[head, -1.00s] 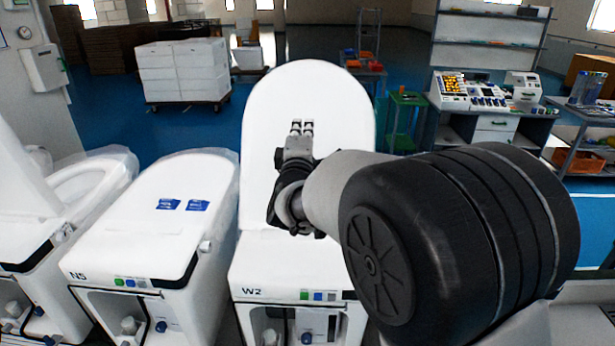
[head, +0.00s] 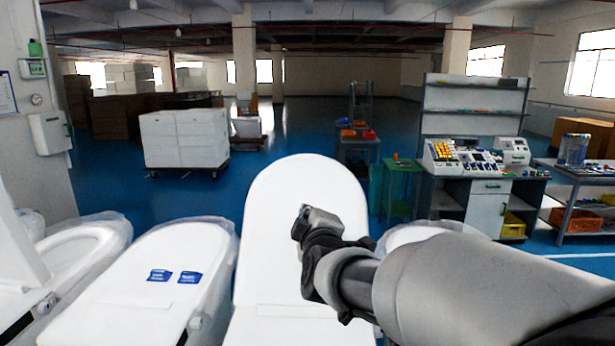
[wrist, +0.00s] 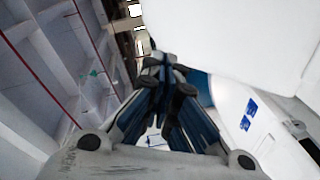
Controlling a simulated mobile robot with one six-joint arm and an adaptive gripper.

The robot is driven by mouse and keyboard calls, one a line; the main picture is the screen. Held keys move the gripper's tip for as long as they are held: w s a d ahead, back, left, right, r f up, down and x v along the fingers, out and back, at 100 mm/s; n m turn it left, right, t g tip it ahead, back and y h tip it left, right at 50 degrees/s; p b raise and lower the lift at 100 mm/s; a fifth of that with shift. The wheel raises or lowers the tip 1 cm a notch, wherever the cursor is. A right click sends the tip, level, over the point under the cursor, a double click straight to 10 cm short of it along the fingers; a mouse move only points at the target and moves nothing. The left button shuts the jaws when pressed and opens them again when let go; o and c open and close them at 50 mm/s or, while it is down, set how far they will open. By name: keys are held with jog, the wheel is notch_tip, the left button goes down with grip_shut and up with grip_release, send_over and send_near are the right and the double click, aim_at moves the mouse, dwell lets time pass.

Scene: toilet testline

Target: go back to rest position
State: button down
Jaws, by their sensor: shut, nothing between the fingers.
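My gripper (head: 303,222) is in front of the raised white lid (head: 285,205) of the middle toilet in the head view. Its far end points away and to the left, with the forearm coming in from the right. In the wrist view the fingers (wrist: 165,62) meet near the picture's centre, shut with nothing between them. A large white surface, likely the lid (wrist: 245,40), fills the upper right of the wrist view close to the fingers. I cannot tell the exact gap between them.
Closed toilet (head: 155,285) with blue labels stands left of the lid. Another toilet (head: 75,255) with an open seat is further left. A pallet of white boxes (head: 185,140) stands behind. Blue floor is open behind.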

jog(key=s+d+f+m+g, duration=0.4)
jog(key=s+f+m, duration=0.1)
jog(key=s, duration=0.8)
jog(key=s+d+f+m+g+h, duration=0.1)
jog(key=s+d+f+m+g, duration=0.3)
jog(key=s, duration=0.9)
jog(key=s+d+f+m+g, duration=0.4)
jog(key=s+f, duration=0.3)
jog(key=s, duration=0.6)
jog(key=shift+s+d+m+h+b, duration=0.15)
jog(key=shift+d+m+h+b, duration=0.3)
jog(key=shift+d+m, duration=0.4)
